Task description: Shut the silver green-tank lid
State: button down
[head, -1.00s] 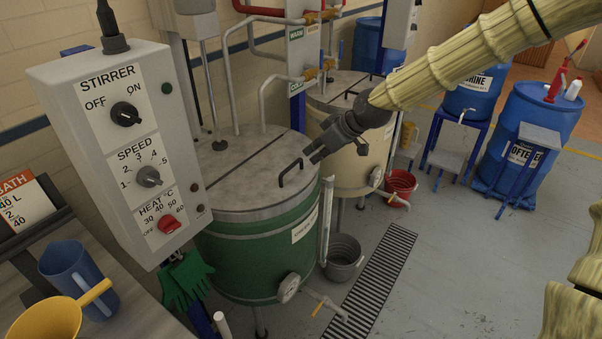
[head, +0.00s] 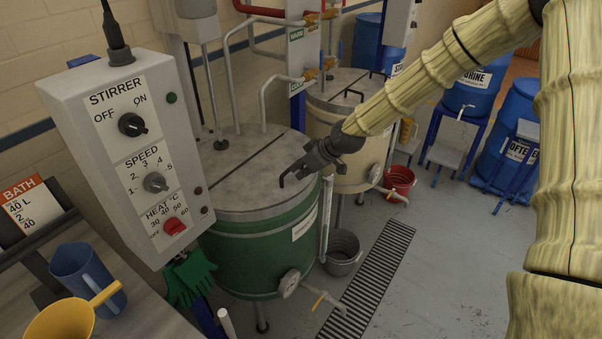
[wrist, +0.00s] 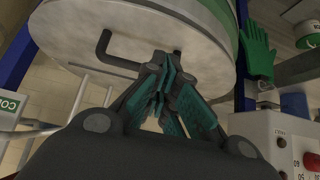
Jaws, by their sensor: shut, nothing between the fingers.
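The green tank (head: 262,250) stands in the middle of the head view. Its silver lid (head: 235,190) lies flat across the top, with a dark seam across it. A black bar handle (head: 284,180) stands near the lid's front right; my gripper (head: 298,171) partly hides it. In the wrist view the lid (wrist: 150,25) fills the top, and the handle (wrist: 105,48) reaches behind my fingers (wrist: 165,75). My gripper is shut and empty, close beside the handle. I cannot tell whether it touches the handle or lid.
The stirrer control box (head: 140,165) stands at left, with green gloves (head: 188,278) below it. A cream tank (head: 365,150) stands behind my forearm. A grey bucket (head: 343,253) and floor grate (head: 372,285) lie right of the green tank. Pipes rise behind the lid.

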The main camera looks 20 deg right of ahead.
aim_at(296, 186)
jog(key=shift+s+d+f+p, duration=0.1)
jog(key=shift+f+p, duration=0.4)
jog(key=shift+f, duration=0.7)
jog(key=shift+f, duration=0.1)
jog(key=shift+s+d+f+b, duration=0.1)
jog(key=shift+s+f+b, duration=0.05)
jog(key=shift+f+b, duration=0.9)
jog(key=shift+s+d+f+t+y+b, duration=0.15)
jog(key=shift+f+t+y+b, duration=0.3)
jog(key=shift+b, duration=0.65)
jog(key=shift+r, duration=0.1)
jog(key=s+d+r, duration=0.2)
jog(key=r, duration=0.3)
jog(key=s+d+r+b, duration=0.1)
jog(key=s+d+r, duration=0.1)
jog(key=r, duration=0.4)
jog(key=shift+s+d+b, duration=0.2)
jog(key=shift+s+b, duration=0.1)
jog(key=shift+s, duration=0.45)
